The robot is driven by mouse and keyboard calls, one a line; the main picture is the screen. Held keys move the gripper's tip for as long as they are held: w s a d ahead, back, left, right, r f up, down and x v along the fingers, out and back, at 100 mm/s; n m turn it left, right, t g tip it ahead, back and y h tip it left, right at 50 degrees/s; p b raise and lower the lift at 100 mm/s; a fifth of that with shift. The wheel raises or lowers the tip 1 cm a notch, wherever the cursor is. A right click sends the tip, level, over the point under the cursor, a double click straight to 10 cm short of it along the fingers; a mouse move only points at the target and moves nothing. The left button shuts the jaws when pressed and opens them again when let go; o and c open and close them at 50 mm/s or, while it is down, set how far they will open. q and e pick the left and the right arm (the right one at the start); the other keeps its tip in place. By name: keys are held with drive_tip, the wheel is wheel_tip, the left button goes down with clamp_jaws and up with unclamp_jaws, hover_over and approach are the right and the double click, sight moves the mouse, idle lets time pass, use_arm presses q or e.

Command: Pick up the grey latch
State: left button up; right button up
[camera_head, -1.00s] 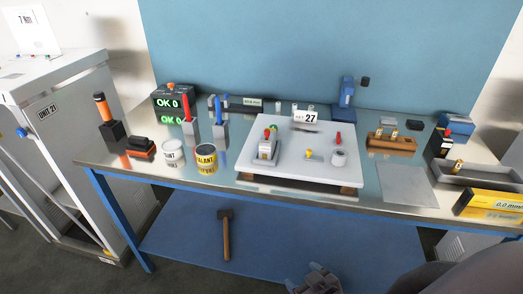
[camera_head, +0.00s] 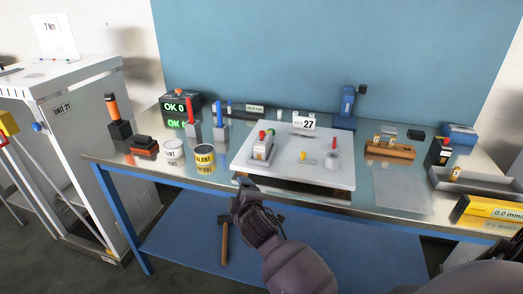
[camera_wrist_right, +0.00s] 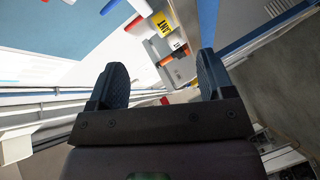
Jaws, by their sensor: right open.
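A white board (camera_head: 318,179) lies on the bench. I cannot tell for sure which part is the grey latch. My right gripper (camera_head: 246,190) is in front of the bench's front edge, just below the board's left front corner. In the wrist view its two fingers (camera_wrist_right: 160,82) are apart with nothing between them. My left gripper is not in view.
White can (camera_head: 173,152) and yellow-labelled can (camera_head: 205,158) stand left of the board. A wooden block (camera_head: 390,150) and a grey tray (camera_head: 475,183) are on the right. A hammer (camera_head: 225,240) lies on the lower shelf.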

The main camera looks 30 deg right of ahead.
drive_tip(key=w+d+r+n+h, duration=0.3)
drive_tip(key=w+r+n+h, duration=0.1)
drive_tip(key=w+n, duration=0.15)
drive_tip(key=n+g+h+b, duration=0.1)
drive_tip(key=n+g+h, duration=0.2)
drive_tip(key=n+h, duration=0.5)
approach(259, 145)
drive_tip(key=d+r+n+y, duration=0.2)
drive_tip(key=shift+g, duration=0.3)
drive_tip(key=x, duration=0.6)
drive_tip(key=shift+w+a+f+b, duration=0.1)
drive_tip(key=shift+w+b, duration=0.2)
drive_tip(key=shift+b, duration=0.05)
drive_tip(key=x, duration=0.4)
drive_tip(key=shift+w+a+f+b, duration=0.1)
drive_tip(key=shift+w+f+b, duration=0.1)
drive_tip(key=shift+b, duration=0.2)
drive_tip(key=shift+w+d+r, duration=0.1)
drive_tip(key=shift+w+d, duration=0.1)
drive_tip(key=shift+d, duration=0.15)
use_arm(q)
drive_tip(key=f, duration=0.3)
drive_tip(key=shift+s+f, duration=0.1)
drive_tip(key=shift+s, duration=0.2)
use_arm(e)
drive_tip(key=c, duration=1.2)
